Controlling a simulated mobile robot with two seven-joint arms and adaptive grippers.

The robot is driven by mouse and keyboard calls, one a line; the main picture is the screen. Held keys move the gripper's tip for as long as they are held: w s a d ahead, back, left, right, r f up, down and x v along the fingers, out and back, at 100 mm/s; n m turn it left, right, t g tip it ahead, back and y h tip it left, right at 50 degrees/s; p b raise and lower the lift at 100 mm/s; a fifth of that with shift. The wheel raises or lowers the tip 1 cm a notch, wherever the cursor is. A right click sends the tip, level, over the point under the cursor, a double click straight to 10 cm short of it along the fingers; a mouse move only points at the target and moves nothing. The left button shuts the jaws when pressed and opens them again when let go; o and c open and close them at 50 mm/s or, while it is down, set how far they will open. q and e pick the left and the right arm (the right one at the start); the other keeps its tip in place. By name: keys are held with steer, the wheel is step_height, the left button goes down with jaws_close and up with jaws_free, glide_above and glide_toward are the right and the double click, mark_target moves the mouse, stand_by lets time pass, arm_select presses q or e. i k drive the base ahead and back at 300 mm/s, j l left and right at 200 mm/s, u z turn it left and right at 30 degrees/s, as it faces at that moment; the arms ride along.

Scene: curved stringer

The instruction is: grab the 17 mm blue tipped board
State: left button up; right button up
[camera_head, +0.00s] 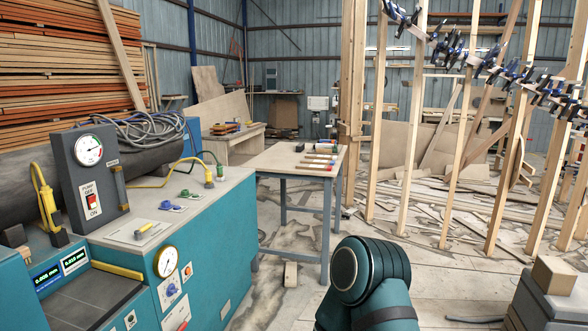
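Several short, pale wooden boards (318,162) lie side by side on the top of a small work table (275,165) in the middle of the head view. They have small coloured tips at their right ends. At this size I cannot tell for sure which one is tipped blue, and no thickness marking is readable. A teal, rounded link of my own arm rises at the bottom centre, well in front of the table. Neither of my grippers shows, so nothing can be seen held.
A teal machine (215,235) with a pump box (90,175) and gauges fills the left. Upright wooden posts (460,140) with clamps stand at right. Grey cases (550,305) bearing a wooden block (554,275) stand lower right. Scraps litter the floor; the foreground floor is mostly clear.

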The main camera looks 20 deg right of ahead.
mark_target(309, 160)
steer(key=i+l+z, duration=0.35)
steer(key=i+z, duration=0.4)
steer(key=i+l+z, duration=0.15)
steer(key=i+z, duration=0.15)
steer(key=i, duration=0.35)
steer(key=i+z, duration=0.3)
steer(key=i, duration=0.4)
steer(key=i+z, duration=0.25)
steer(key=i, duration=0.45)
steer(key=i+j+z, duration=0.25)
steer(key=i, duration=0.4)
steer(key=i+l, duration=0.1)
steer(key=i, duration=0.35)
steer(key=i+l, duration=0.1)
steer(key=i, duration=0.35)
steer(key=i+l, duration=0.15)
steer(key=i, duration=0.3)
steer(key=j+u, duration=0.05)
